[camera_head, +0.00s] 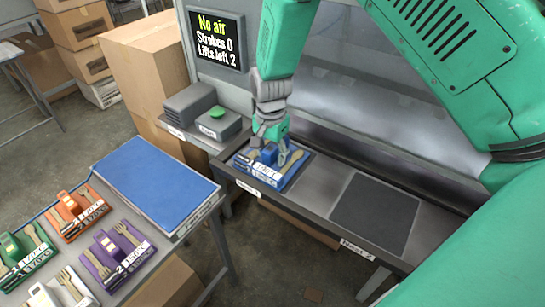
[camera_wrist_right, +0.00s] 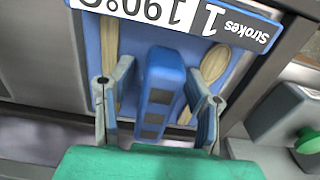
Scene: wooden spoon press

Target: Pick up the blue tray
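The blue tray (camera_head: 262,178) lies on the metal bench in the place labelled Nest 1. It carries wooden spoons and a white label that reads 190 °C and Strokes 1 in the right wrist view. A blue upright handle (camera_wrist_right: 162,85) stands at its middle. My right gripper (camera_head: 270,147) is down over the tray, and its fingers (camera_wrist_right: 159,92) are on either side of the handle. Gaps show between the fingers and the handle, so it is open and not clamped. My left gripper is not in view.
A dark pad (camera_head: 375,214) at Nest 2 is bare. A table at left has a clear blue mat (camera_head: 155,182), with orange (camera_head: 76,214), purple (camera_head: 118,250) and green trays (camera_head: 22,252) in front. A green button box (camera_head: 217,124) stands behind. A screen (camera_head: 215,40) reads No air, Strokes 0, Lifts left 2.

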